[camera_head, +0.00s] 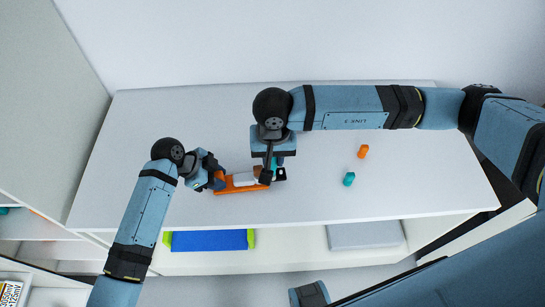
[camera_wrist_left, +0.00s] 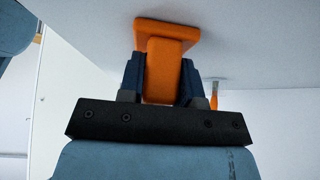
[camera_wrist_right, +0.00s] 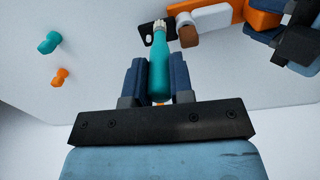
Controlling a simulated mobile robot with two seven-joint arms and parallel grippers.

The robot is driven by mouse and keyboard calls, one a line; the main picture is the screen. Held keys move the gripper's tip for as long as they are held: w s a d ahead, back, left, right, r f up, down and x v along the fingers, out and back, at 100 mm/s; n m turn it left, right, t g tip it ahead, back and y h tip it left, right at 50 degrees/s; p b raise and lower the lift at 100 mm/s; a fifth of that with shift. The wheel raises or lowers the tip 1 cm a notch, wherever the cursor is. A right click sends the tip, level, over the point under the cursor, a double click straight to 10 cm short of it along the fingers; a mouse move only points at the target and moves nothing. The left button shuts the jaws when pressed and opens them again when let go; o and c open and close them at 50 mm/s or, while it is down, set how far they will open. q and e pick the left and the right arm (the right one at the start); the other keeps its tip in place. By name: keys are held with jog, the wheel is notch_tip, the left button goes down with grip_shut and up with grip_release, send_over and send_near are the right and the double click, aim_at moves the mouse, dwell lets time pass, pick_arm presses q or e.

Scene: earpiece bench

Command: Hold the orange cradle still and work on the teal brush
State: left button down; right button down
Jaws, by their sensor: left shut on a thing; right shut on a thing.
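The orange cradle (camera_head: 232,190) lies on the white table, with a white piece (camera_wrist_right: 213,17) and a brown-tipped piece (camera_wrist_right: 187,36) on or against it. My left gripper (camera_head: 215,182) is shut on the cradle's left end; the left wrist view shows its upright orange block (camera_wrist_left: 161,70) between the fingers. The teal brush (camera_wrist_right: 161,68) is between the fingers of my right gripper (camera_wrist_right: 160,88), which is shut on it. Its pale bristles (camera_wrist_right: 159,26) point at a black piece (camera_wrist_right: 147,34) beside the cradle; I cannot tell whether they touch. In the head view the right gripper hides most of the brush.
A small orange piece (camera_head: 362,151) and a small teal piece (camera_head: 348,179) lie on the table (camera_head: 420,180) to the right. The table's far left is clear. Below the front edge are a blue and green item (camera_head: 210,240) and a grey box (camera_head: 365,235).

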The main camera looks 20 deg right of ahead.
pick_arm(q)
jog(key=shift+s+f, duration=0.15)
jog(key=shift+f, duration=0.15)
pick_arm(e)
jog(key=shift+r, duration=2.75)
pick_arm(q)
jog(key=c, duration=0.7)
grip_release()
jog(key=shift+c, duration=0.2)
jog(key=shift+r, duration=0.1)
jog(key=shift+w+a+r, duration=0.25)
jog(key=shift+a+r, duration=0.05)
jog(key=shift+r, duration=0.25)
jog(key=v, duration=1)
jog(key=shift+a+r, duration=0.3)
jog(key=shift+a, duration=0.05)
